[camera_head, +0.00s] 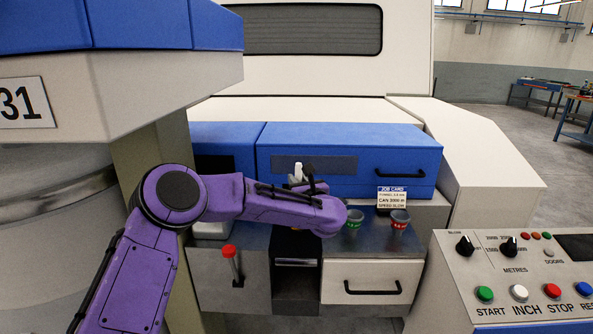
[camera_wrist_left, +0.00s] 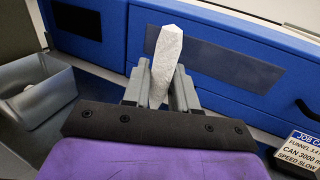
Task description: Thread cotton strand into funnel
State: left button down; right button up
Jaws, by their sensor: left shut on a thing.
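My left gripper (camera_head: 304,180) reaches in from the left over the metal worktop, in front of the blue cover. It is shut on a white cotton strand (camera_head: 297,172), which stands up past the fingertips. In the left wrist view the strand (camera_wrist_left: 166,58) is a tapered white piece between the two grey fingers (camera_wrist_left: 160,90). Two small dark cups, which look like funnels, stand on the worktop right of my wrist: a green-banded funnel (camera_head: 354,220) and a red-banded funnel (camera_head: 399,219). The strand is apart from both. My right gripper is not in view.
A job card (camera_head: 392,195) stands behind the funnels; it also shows in the left wrist view (camera_wrist_left: 302,145). A grey open tray (camera_wrist_left: 38,92) is at left there. A red-knobbed lever (camera_head: 230,253) stands at front left. A control panel (camera_head: 515,275) is at right.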

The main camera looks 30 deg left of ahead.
pick_arm(q)
jog(key=shift+a+r, duration=0.25)
jog(key=shift+a, duration=0.15)
jog(key=shift+f, duration=0.1)
notch_tip(320, 180, down, 10)
jog(key=b, duration=0.6)
jog(key=shift+w+b, duration=0.1)
jog(key=shift+b, duration=0.25)
jog(key=c, duration=0.8)
grip_release()
jog(key=b+v, duration=0.1)
jog(key=v, duration=0.9)
jog(key=shift+d+b, duration=0.35)
jog(key=shift+b, duration=0.05)
